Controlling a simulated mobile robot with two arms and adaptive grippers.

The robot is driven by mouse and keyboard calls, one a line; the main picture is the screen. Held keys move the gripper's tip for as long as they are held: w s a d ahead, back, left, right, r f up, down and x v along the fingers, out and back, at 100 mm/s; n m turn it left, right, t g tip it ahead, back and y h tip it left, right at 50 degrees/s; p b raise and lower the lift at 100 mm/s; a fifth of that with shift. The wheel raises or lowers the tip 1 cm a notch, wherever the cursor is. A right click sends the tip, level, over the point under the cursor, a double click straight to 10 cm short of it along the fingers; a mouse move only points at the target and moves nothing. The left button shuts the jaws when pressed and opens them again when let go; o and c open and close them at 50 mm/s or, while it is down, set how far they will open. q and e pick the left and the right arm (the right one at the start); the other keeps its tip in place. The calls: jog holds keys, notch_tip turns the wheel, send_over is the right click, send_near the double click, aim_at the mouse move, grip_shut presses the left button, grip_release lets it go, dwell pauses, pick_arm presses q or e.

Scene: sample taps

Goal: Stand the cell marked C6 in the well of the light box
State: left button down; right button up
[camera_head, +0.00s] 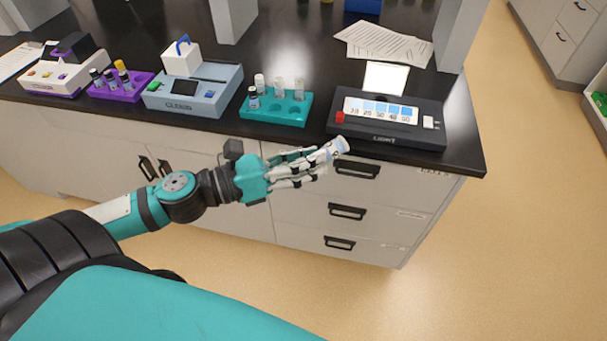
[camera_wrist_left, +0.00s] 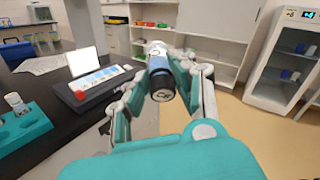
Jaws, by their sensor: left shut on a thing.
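My right gripper is not in view.
A teal rack (camera_head: 262,115) with several cells stands left of the light box. Further left are a blue-grey instrument (camera_head: 205,98), a purple rack (camera_head: 128,92) and a white instrument (camera_head: 58,82). Papers (camera_head: 385,42) lie behind the light box. Drawers are below the bench.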

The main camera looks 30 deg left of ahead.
pick_arm(q)
jog(key=r+m+g+h, duration=0.1)
jog(key=g, duration=0.1)
jog(key=w+r+m+g+h, duration=0.1)
jog(key=r+m+h, duration=0.1)
jog(key=shift+d+r+g, duration=0.15)
jog(key=shift+d+g, duration=0.05)
jog(key=shift+g, duration=0.2)
jog(key=shift+s+d+r+m, duration=0.15)
jog(key=shift+s+r+m, duration=0.2)
jog(key=shift+r, duration=0.1)
jog(key=shift+f, duration=0.15)
